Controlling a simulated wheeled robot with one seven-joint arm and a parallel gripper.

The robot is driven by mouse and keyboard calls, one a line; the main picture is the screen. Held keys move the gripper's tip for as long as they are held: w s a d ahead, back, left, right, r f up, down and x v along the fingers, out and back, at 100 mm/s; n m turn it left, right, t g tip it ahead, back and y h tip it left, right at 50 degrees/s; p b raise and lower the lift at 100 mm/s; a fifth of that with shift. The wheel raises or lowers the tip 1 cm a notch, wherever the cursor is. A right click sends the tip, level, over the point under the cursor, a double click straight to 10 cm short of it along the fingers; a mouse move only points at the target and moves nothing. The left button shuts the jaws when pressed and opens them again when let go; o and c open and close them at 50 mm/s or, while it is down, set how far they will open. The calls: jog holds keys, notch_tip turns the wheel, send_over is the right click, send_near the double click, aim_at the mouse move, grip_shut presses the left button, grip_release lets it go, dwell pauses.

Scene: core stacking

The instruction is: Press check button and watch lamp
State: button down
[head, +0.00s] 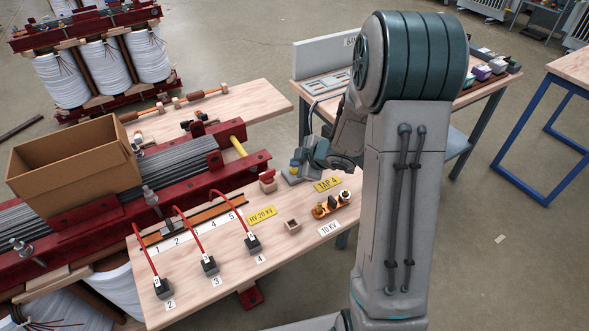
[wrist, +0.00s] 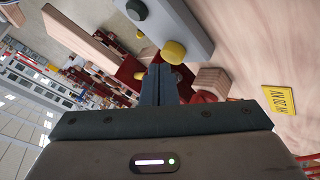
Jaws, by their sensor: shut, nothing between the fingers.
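A small grey box (head: 289,177) sits on the wooden bench beside the yellow TAP 4 plate (head: 328,184). In the wrist view the grey box (wrist: 185,22) carries a round yellow button (wrist: 173,52) and a dark round knob or lamp (wrist: 136,10); neither shows a clear glow. My gripper (wrist: 160,72) is shut and empty, its fingertips close beside the yellow button. I cannot tell whether they touch it. In the head view my gripper (head: 297,166) is small and partly hidden at the box.
A red-framed core with a cardboard box (head: 75,168) stands left. A second table (head: 490,95) is behind my arm.

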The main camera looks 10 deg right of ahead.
jog(key=shift+f+b, duration=0.35)
jog(key=shift+f, duration=0.15)
dwell(0.7)
jog(key=shift+r, duration=0.1)
jog(key=shift+r+p, duration=0.85)
jog(key=shift+p, duration=0.15)
notch_tip(320, 180, up, 5)
jog(key=p, duration=0.5)
dwell(0.6)
